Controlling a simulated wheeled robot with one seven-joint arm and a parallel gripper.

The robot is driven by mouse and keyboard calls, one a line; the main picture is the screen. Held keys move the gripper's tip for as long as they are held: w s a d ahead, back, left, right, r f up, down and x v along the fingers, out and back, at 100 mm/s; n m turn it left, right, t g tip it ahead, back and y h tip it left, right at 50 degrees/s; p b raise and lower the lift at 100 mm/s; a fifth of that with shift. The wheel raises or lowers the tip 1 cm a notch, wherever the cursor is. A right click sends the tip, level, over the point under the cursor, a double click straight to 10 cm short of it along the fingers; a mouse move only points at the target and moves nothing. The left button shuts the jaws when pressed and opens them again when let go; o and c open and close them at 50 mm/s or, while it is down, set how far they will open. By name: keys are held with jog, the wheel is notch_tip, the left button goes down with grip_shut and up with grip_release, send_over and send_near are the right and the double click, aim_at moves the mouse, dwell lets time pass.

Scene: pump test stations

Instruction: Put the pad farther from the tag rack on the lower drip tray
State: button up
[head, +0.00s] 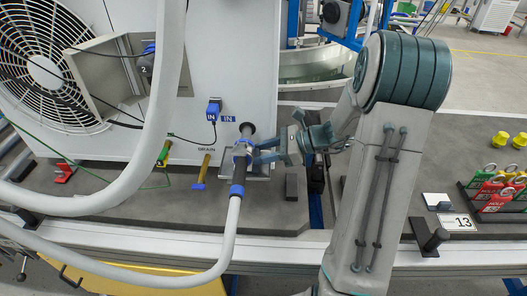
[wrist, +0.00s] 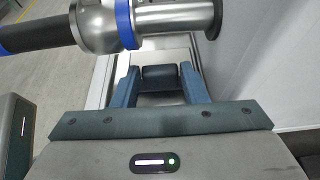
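My gripper (head: 266,150) is beside the metal pipe coupling (head: 242,152), at the right of the IN port. In the wrist view my gripper (wrist: 160,72) has its two blue fingers apart, just below the coupling (wrist: 172,18). A dark rounded piece shows between the fingers; I cannot tell if it is touched. A metal tray (head: 258,173) lies under the coupling, partly hidden. The tag rack (head: 496,192) with red and green tags stands at far right. A white, blue-edged flat piece (head: 438,201), possibly a pad, lies left of it. I cannot make out a second pad.
The hose (head: 229,240) loops from the coupling across the front. A dark block (head: 291,187) stands on the bench right of the tray. A yellow handle (head: 201,171), a plate marked 13 (head: 458,222) and yellow fittings (head: 510,139) are also there. A gap separates the benches.

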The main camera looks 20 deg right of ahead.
jog(key=shift+o, duration=1.2)
jog(key=shift+r, duration=0.3)
jog(key=p+v, duration=0.1)
jog(key=v, duration=1)
jog(key=s+a+r+n+g+h, duration=0.1)
jog(key=s+a+n+h, duration=0.4)
jog(key=s+n, duration=0.3)
jog(key=s+a+r+n+g+h, duration=0.1)
jog(key=s+a+n+h, duration=0.4)
jog(key=n, duration=0.8)
jog(key=s+h, duration=0.2)
jog(key=s, duration=0.2)
jog(key=shift+s+n+h, duration=0.3)
jog(key=shift+h, duration=0.1)
jog(key=shift+r, duration=0.1)
